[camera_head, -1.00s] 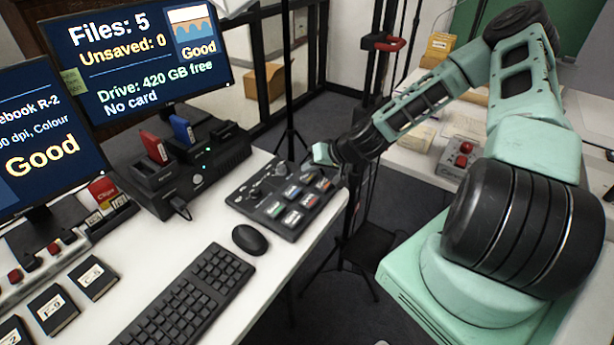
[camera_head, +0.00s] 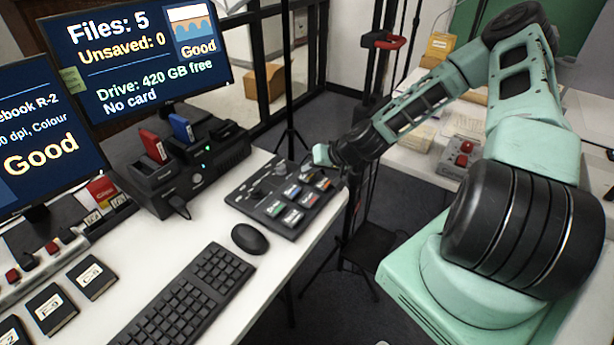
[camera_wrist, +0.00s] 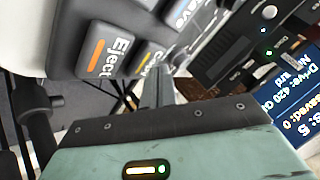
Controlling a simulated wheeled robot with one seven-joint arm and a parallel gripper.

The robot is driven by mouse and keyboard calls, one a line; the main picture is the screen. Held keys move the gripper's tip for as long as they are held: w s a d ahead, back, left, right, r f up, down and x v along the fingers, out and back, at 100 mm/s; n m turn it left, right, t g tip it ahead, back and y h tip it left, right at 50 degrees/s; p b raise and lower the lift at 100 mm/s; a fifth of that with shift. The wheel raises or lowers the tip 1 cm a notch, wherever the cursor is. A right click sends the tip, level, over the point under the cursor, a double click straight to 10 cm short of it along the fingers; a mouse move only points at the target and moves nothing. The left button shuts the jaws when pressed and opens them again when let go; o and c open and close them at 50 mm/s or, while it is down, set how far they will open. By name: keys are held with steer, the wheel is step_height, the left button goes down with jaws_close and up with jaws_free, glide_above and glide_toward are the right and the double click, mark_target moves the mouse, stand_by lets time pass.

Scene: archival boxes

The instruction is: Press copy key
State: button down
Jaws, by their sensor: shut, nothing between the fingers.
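The key pad (camera_head: 262,211) is a dark panel with several colour-striped keys, near the right edge of the white desk. My gripper (camera_wrist: 158,78) is shut and empty, pointing down over the keys in the wrist view. Its fingertips overlap a key with a yellow stripe (camera_wrist: 146,62), whose label is mostly hidden but seems to start with C. Whether they touch it, I cannot tell. The Eject key (camera_wrist: 103,55), with an orange stripe, is just left of it. A Save key (camera_wrist: 182,12) is partly visible above. In the head view, key labels are too small to read.
A black mouse (camera_head: 249,238) and a keyboard (camera_head: 185,300) lie left of the pad. A black card dock (camera_head: 195,175) stands behind, below a monitor (camera_head: 140,50) reading "Files: 5", "Unsaved: 0" and "No card". The desk's edge is right of the pad.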

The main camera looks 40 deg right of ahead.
mark_target(311, 177)
steer(key=shift+f+b, duration=0.4)
steer(key=shift+f, duration=0.1)
stand_by(0.6)
steer(key=shift+r, duration=0.1)
steer(key=shift+r+p, duration=0.75)
steer(key=shift+r, duration=0.05)
steer(key=shift+r, duration=0.15)
step_height(311, 177, up, 5)
steer(key=p, duration=0.4)
stand_by(0.9)
